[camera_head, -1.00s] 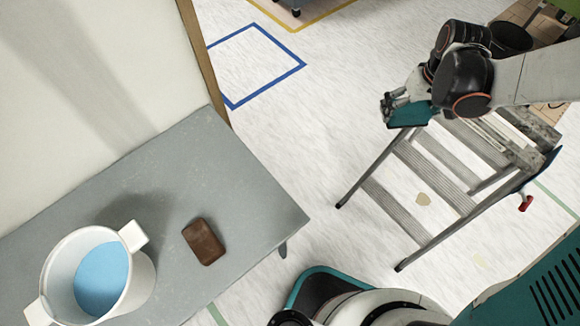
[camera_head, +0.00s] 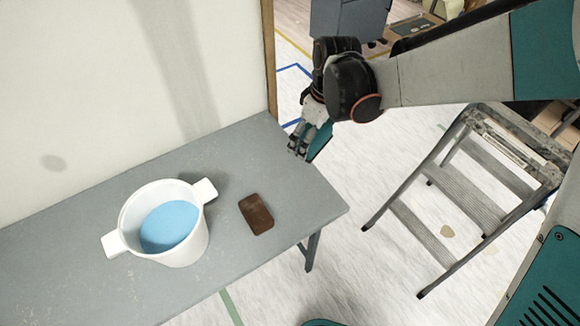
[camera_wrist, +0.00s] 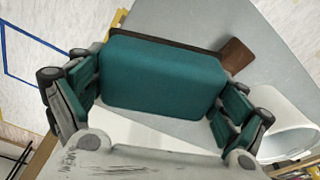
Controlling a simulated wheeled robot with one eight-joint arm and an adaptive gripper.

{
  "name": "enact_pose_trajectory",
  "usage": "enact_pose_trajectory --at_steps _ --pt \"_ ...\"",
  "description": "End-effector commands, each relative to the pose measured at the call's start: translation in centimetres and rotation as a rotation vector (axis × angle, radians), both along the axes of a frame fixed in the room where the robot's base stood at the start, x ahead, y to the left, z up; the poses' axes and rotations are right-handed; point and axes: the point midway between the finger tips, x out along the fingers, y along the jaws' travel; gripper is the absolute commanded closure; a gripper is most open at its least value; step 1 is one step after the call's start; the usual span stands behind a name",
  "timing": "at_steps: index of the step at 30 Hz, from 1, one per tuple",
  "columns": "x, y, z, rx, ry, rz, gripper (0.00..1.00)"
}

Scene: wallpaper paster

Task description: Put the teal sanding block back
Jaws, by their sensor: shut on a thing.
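The teal sanding block (camera_wrist: 163,76) is held between the two fingers of my gripper (camera_wrist: 158,90) in the wrist view. My gripper is shut on it. In the head view my gripper (camera_head: 308,142) is above the far right end of the grey table (camera_head: 290,215), and the block shows as a teal edge (camera_head: 320,142) beside the fingers, mostly hidden. The block is clear of the table top as far as I can see.
A white two-handled bucket (camera_head: 190,245) with blue liquid stands on the table. A brown block (camera_head: 256,214) lies to its right, with bare table around it. A stepladder (camera_head: 455,190) stands on the floor at right. A pale wall (camera_head: 100,80) rises behind the table.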

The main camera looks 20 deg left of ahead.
Motion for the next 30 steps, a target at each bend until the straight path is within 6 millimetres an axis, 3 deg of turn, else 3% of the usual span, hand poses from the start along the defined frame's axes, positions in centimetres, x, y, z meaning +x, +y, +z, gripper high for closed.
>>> enact_pose_trajectory --at_steps 2,14,17,30 --pt "-0.7 0.4 0.3 0.000 0.000 0.017 0.34" --pt "-0.6 0.4 -0.3 0.000 0.001 0.019 0.34" --pt "-0.5 0.4 -2.0 0.000 0.000 0.018 0.34" --pt "-0.5 0.4 -12.6 0.001 0.000 0.017 0.34"
